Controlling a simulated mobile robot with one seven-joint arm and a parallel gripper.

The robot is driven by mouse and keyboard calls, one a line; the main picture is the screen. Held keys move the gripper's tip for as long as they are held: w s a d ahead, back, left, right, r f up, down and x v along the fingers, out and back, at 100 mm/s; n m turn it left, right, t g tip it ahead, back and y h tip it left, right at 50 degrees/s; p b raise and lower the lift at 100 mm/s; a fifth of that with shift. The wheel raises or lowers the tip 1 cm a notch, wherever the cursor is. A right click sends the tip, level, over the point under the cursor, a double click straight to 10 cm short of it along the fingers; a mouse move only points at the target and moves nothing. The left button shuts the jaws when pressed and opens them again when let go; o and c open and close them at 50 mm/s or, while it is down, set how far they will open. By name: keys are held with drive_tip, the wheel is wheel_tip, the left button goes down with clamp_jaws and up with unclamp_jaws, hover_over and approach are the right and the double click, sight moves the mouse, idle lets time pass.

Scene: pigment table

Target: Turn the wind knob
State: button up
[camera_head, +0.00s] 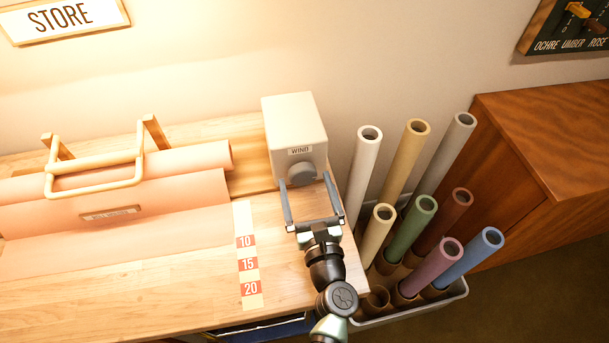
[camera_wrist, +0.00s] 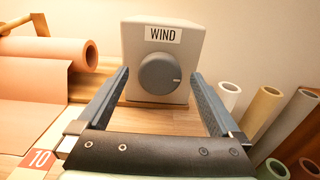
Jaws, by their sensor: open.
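The wind knob (camera_head: 301,173) is a round grey dial on the front of a pale box (camera_head: 294,121) labelled WIND, at the back right of the wooden table. In the wrist view the knob (camera_wrist: 160,73) faces me, with a small light mark on its right side. My gripper (camera_head: 306,182) is open in front of the box, its two fingers spread wide to either side of the knob. In the wrist view the gripper (camera_wrist: 160,80) frames the knob with space on both sides. I cannot tell how far the fingertips are from the box face.
A roll of peach paper (camera_head: 115,188) lies on the table at left, with a wooden handle bar (camera_head: 97,178). A strip numbered 10, 15, 20 (camera_head: 247,265) is on the table. A bin (camera_head: 407,309) of several coloured tubes stands close at right, beside a wooden cabinet (camera_head: 545,150).

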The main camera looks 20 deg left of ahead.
drive_tip(key=shift+x, duration=1.05)
drive_tip(key=c, duration=1.3)
